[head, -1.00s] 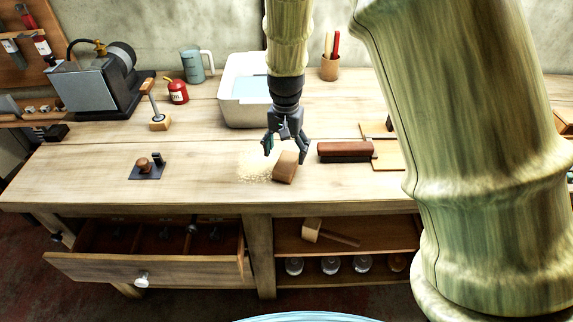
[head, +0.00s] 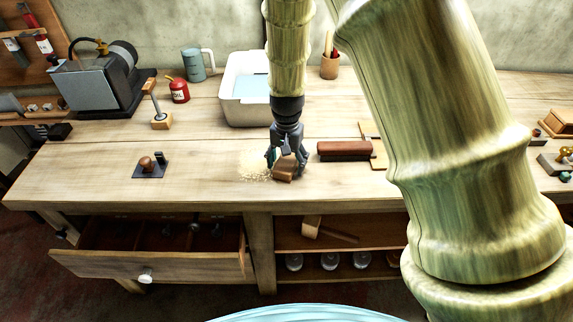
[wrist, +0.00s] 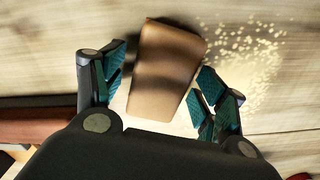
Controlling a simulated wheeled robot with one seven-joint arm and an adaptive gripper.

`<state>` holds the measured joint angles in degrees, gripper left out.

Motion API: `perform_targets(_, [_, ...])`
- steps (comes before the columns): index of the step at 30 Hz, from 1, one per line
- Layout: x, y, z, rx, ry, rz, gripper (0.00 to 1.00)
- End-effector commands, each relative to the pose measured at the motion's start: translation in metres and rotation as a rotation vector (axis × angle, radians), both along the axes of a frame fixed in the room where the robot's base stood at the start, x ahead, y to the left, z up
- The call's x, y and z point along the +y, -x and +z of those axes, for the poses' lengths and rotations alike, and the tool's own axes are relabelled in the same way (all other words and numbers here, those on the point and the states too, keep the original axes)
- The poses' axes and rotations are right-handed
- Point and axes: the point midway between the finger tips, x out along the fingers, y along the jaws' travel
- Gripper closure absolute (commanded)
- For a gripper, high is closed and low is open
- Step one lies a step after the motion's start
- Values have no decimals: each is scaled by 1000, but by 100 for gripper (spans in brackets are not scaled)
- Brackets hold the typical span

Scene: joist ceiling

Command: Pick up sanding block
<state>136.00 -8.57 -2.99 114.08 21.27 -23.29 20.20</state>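The sanding block (head: 284,173) is a brown block on the workbench beside a patch of pale sawdust. My gripper (head: 287,167) is down at it in the head view, with its fingers on either side. In the wrist view the block (wrist: 167,70) lies between the two open fingers of my gripper (wrist: 158,90), slightly tilted. A gap shows between the block and the left finger, and a smaller one near the right finger. Part of the block is hidden behind the fingers in the head view.
A brush with a reddish-brown back (head: 344,150) lies just right of my gripper. A white basin (head: 245,112) stands behind it. A small plane-like tool (head: 150,167) is to the left. An open drawer (head: 150,262) juts out below the bench (head: 90,180).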

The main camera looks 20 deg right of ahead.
Motion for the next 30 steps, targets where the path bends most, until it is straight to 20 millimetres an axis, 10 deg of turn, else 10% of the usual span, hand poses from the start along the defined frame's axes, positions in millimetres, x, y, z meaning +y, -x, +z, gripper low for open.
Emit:
perform_targets(6, [0, 0, 0, 0, 0, 0, 74])
perform_targets(30, [7, 12, 34, 1, 1, 2, 75])
